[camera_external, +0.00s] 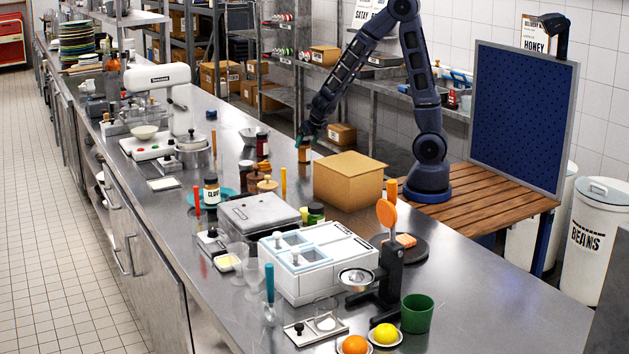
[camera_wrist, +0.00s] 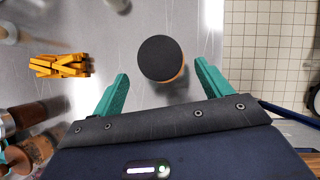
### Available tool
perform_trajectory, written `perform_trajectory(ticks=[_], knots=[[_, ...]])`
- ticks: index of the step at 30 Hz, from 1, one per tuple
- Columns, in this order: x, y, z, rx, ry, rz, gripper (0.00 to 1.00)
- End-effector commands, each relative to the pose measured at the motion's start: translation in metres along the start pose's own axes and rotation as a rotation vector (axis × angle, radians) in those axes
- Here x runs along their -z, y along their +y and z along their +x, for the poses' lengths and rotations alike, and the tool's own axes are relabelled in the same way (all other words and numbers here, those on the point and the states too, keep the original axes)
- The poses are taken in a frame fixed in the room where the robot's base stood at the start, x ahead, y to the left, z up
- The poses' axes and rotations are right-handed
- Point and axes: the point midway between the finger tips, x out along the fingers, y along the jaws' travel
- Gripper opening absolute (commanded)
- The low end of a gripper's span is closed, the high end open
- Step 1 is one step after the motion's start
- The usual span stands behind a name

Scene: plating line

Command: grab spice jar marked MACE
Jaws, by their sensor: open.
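A small spice jar with a flat dark lid (camera_wrist: 161,58) and a tan-orange body stands on the steel counter in the wrist view. It also shows as an orange-brown jar (camera_external: 304,156) under my gripper in the external view. No label on it can be read, so I cannot tell whether it is marked MACE. My gripper (camera_external: 304,139), with green fingers, is open above the jar. In the wrist view the fingers of my gripper (camera_wrist: 161,72) lie left and right of the lid, with a gap on each side.
A cardboard box (camera_external: 349,181) stands close to the right of the jar. Other dark jars (camera_external: 262,146) stand to its left. A bundle of yellow-orange pieces (camera_wrist: 58,66) lies left of my gripper in the wrist view. Bare counter surrounds the jar.

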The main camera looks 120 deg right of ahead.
Motion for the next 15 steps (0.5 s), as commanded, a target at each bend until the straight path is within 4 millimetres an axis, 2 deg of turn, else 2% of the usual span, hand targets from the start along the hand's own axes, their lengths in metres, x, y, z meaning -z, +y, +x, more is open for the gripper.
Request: perform_trajectory(ticks=[9,15], knots=[[-0.003,-0.005,0.033,0.002,0.002,0.001,0.77],[-0.003,-0.005,0.046,0.001,0.002,0.002,0.77]])
